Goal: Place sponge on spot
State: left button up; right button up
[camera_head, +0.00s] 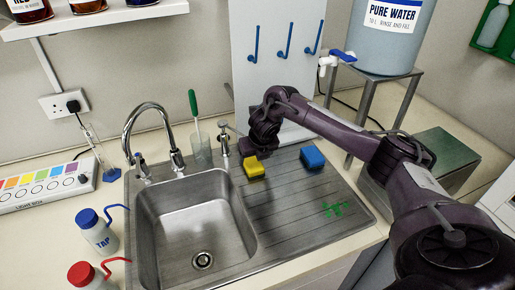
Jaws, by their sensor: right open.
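A yellow block that looks like a sponge (254,171) lies on the ribbed metal drainboard (290,225), right of the sink basin. A blue block, also sponge-like (312,158), lies to its right. A green marked spot (336,209) shows on the drainboard toward its front right. My right gripper (252,158) is open, at the back edge of the yellow block and partly over it. Its fingertips are small and dark, so I cannot tell whether they touch the block. My left gripper is not in view.
The sink basin (190,215) and its tall tap (147,108) are left of the drainboard. A cup with a green-handled brush (201,150) stands behind the sink. Blue-capped (97,234) and red-capped (88,276) bottles stand at the left. The drainboard around the green spot is clear.

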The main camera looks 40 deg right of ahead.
jog(key=v, duration=0.7)
jog(key=shift+s+r, duration=0.25)
